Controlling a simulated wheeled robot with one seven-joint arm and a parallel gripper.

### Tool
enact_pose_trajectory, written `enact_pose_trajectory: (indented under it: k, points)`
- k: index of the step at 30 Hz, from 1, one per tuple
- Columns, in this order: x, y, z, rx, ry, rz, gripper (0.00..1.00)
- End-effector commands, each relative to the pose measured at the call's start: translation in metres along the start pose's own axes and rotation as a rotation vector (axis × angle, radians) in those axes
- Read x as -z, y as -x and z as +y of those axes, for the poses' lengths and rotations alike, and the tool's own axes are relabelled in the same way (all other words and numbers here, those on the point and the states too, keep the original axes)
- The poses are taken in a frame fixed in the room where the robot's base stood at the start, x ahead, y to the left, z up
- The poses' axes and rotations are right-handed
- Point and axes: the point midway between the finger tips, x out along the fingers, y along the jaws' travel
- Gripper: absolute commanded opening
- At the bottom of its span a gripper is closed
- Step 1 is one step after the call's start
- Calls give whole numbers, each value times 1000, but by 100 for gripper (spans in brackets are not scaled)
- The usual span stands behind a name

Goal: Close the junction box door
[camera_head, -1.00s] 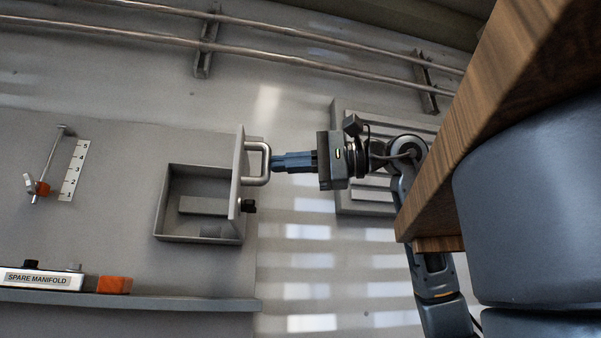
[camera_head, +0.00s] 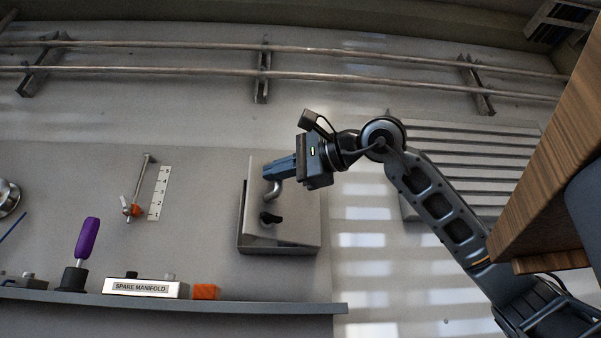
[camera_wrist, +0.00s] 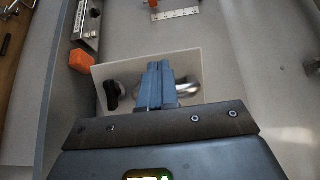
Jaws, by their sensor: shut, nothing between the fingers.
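The junction box (camera_head: 276,251) is on the grey wall panel, left of my arm. Its grey door (camera_head: 302,222) covers most of the opening at a slant, with a dark gap at the left and lower edges. The door bears a silver handle (camera_head: 273,191) and a black knob (camera_head: 270,218). My gripper (camera_head: 266,171) is shut and empty, with its blue fingers at the upper end of the handle. In the wrist view the fingers (camera_wrist: 158,66) lie in front of the door, between knob and handle, and hide part of the handle. I cannot tell if they touch it.
A shelf (camera_head: 316,307) below carries the spare manifold (camera_head: 146,288), an orange block (camera_head: 206,292) and a purple-handled tool (camera_head: 86,238). A scale (camera_head: 159,194) with a lever is to the left. Pipes (camera_head: 200,75) run above. A wooden edge (camera_head: 545,185) stands at right.

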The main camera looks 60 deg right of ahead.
Motion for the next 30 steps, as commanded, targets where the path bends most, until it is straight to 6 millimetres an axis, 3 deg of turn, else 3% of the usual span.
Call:
enact_pose_trajectory:
  k: [6, 13, 21, 30]
  points:
    - [5, -34, 0, -1, -2, 1, 0]
    - [14, -60, -1, -1, -2, 1, 0]
    - [21, -76, -2, 0, 0, 0, 0]
    - [24, -80, -2, 0, -1, 0, 0]
